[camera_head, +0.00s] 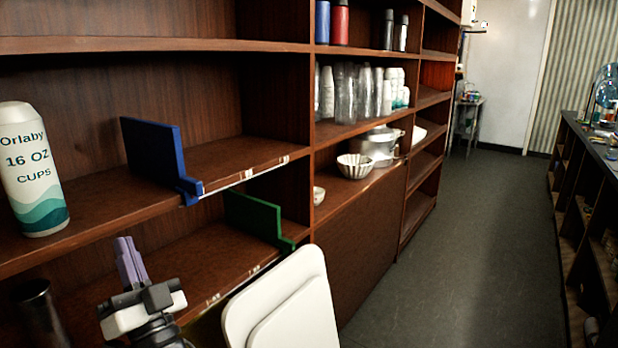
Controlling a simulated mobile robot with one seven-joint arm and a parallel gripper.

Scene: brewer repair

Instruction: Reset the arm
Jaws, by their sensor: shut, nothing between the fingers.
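My gripper (128,248) is at the lower left, its purple fingers together and pointing up, with nothing between them. Its white and black wrist is below, at the bottom of the picture. The fingers are in front of the lower shelf of the brown wooden shelving (135,240). Most of my arm is outside the picture.
A white cup sleeve (33,170) stands on the shelf at left. A blue divider (152,152) and a green divider (253,216) clip onto shelf edges. A dark cylinder (40,312) is left of my gripper. The aisle floor (470,240) at right is clear.

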